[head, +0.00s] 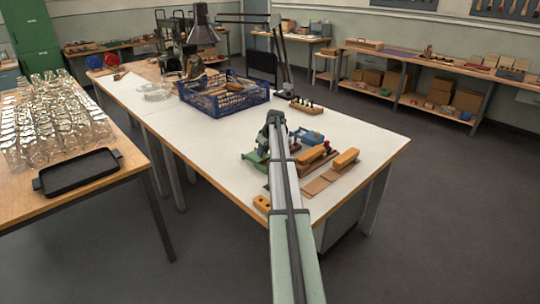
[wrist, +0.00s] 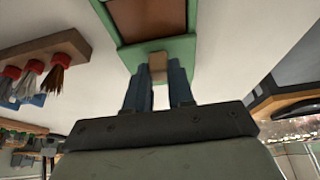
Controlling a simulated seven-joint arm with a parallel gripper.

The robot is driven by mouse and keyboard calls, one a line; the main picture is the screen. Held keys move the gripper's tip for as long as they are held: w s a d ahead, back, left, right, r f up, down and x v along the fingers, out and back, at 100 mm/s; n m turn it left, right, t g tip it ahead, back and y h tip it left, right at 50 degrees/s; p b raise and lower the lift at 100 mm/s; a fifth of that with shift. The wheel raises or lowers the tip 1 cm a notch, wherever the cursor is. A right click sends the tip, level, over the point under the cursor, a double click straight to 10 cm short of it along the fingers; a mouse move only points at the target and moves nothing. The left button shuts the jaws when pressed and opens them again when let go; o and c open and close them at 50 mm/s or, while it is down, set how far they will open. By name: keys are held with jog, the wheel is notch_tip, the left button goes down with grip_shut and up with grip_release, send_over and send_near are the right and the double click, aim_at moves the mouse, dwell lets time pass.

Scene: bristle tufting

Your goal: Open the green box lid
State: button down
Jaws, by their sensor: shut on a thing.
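The green box (wrist: 187,48) is at the top middle of the wrist view, with a brown panel (wrist: 145,18) inside its green border. I cannot tell whether this panel is the lid's face or the box's inside. A small tan tab (wrist: 157,59) sits at the near edge of the green border. My gripper (wrist: 158,75) has its two blue fingers shut on this tab, one on each side. In the head view, green parts (head: 255,156) show on the white table just left of my arm, which hides much of that spot and my fingertips.
A wooden block with red-collared bristle tufts (wrist: 40,65) stands left in the wrist view. In the head view, wooden-backed pieces (head: 346,158) lie right of my arm, and a blue crate (head: 217,101) stands farther back. The white table's right side (head: 375,143) is clear.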

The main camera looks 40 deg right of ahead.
aim_at(255, 153)
jog(key=w, duration=0.4)
jog(key=c, duration=1)
grip_release()
jog(key=shift+o, duration=0.2)
jog(key=v, duration=1.4)
jog(key=shift+f, duration=0.15)
